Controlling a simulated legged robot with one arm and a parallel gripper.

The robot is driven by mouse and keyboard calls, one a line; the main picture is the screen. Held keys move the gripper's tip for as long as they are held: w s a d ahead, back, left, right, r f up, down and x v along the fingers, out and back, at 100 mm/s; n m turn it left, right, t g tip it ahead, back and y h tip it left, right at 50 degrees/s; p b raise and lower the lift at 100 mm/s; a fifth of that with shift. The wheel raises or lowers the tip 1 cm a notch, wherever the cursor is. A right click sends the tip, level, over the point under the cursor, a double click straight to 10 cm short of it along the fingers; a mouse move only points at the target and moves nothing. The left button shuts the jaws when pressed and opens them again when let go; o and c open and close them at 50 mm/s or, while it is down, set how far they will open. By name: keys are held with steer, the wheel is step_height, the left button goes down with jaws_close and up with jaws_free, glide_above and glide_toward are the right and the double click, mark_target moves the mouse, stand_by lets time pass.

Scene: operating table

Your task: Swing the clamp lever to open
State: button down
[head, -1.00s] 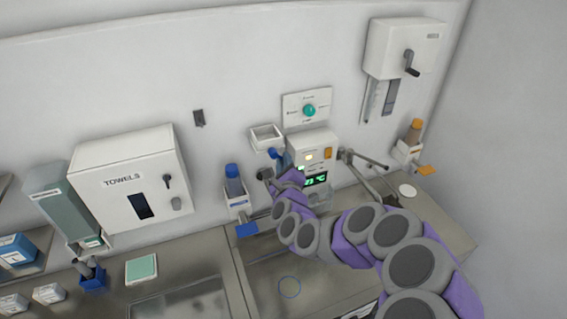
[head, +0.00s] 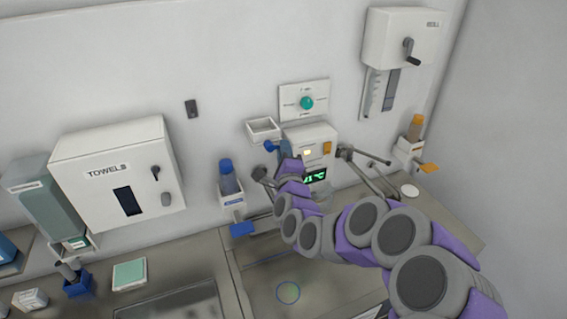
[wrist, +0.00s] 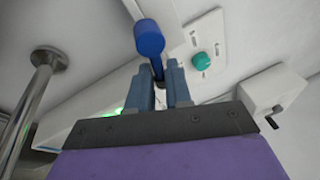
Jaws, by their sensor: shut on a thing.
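The clamp lever (wrist: 148,38) has a round blue knob and a thin dark shaft. It sits at the left side of a white wall unit (head: 318,134) with a green display, and its blue knob also shows in the head view (head: 269,146). My gripper (wrist: 160,77) has blue-grey fingers on either side of the lever's shaft, just below the knob, and is shut on it. In the head view my gripper (head: 285,150) is small and partly merges with the lever. The lever's pivot is hidden behind the fingers.
A teal dial panel (head: 304,99) is above the unit, and a small white tray (head: 263,128) is at its upper left. A blue-capped bottle (head: 228,178) hangs to the left. Metal arms (head: 362,158) project at the right. A towel box (head: 118,180) is farther left.

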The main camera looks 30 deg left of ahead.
steer(key=n+b, duration=0.1)
steer(key=r+n+y+b, duration=0.1)
steer(key=n, duration=0.1)
steer(key=shift+r+n, duration=0.15)
steer(key=shift+n, duration=0.15)
stand_by(0.4)
